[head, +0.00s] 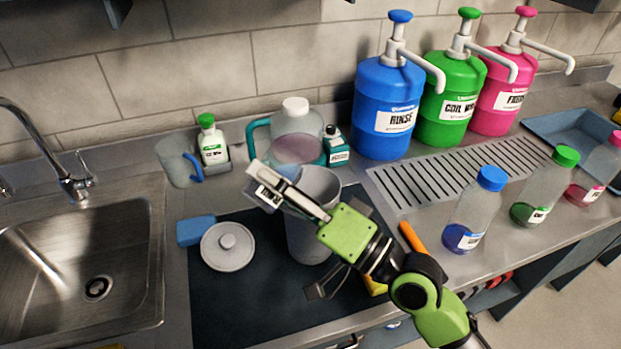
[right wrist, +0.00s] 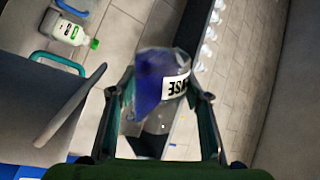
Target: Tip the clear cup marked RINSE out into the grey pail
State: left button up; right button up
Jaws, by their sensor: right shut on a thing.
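My right gripper (head: 272,188) is shut on the clear cup marked RINSE (head: 266,196), at the upper left of the grey pail's rim. The right wrist view shows the cup (right wrist: 160,88) between the two fingers, with blue liquid inside and its label upside down. The head view shows little of the cup beyond its label, so its exact tilt is unclear. The grey pail (head: 303,240) stands on the dark mat, partly hidden behind my right gripper and arm. In the right wrist view the pail (right wrist: 60,100) is at the left. My left gripper is out of view.
A sink (head: 85,265) is at the left. A round grey lid (head: 228,247) and a blue sponge (head: 196,230) lie left of the pail. A jug (head: 296,135) and green-capped bottle (head: 212,142) stand behind. Pump containers (head: 388,110) and capped bottles (head: 475,212) stand right.

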jog(key=shift+r+m+p, duration=0.35)
jog(key=shift+m+p, duration=0.3)
jog(key=shift+m, duration=0.35)
jog(key=shift+r+m+t, duration=0.1)
jog(key=shift+m+t, duration=0.2)
jog(key=shift+w+d+f+m+t+h, duration=0.2)
jog(key=shift+w+d+m, duration=0.15)
jog(key=shift+m, duration=0.2)
jog(key=shift+w+d+f+m+t+h, duration=0.15)
jog(key=shift+w+d+m, duration=0.2)
jog(key=shift+m, duration=0.2)
jog(key=shift+r+p, duration=0.15)
jog(key=shift+p, duration=0.2)
jog(key=shift+w+d+r+m+t+h+p, duration=0.1)
jog(key=shift+r+m+t+h+p, duration=0.15)
jog(key=shift+m+p, duration=0.4)
jog(key=shift+w+r+m+t+h+p, duration=0.1)
jog(key=shift+r+m+t+p, duration=0.1)
jog(key=shift+m+p, duration=0.45)
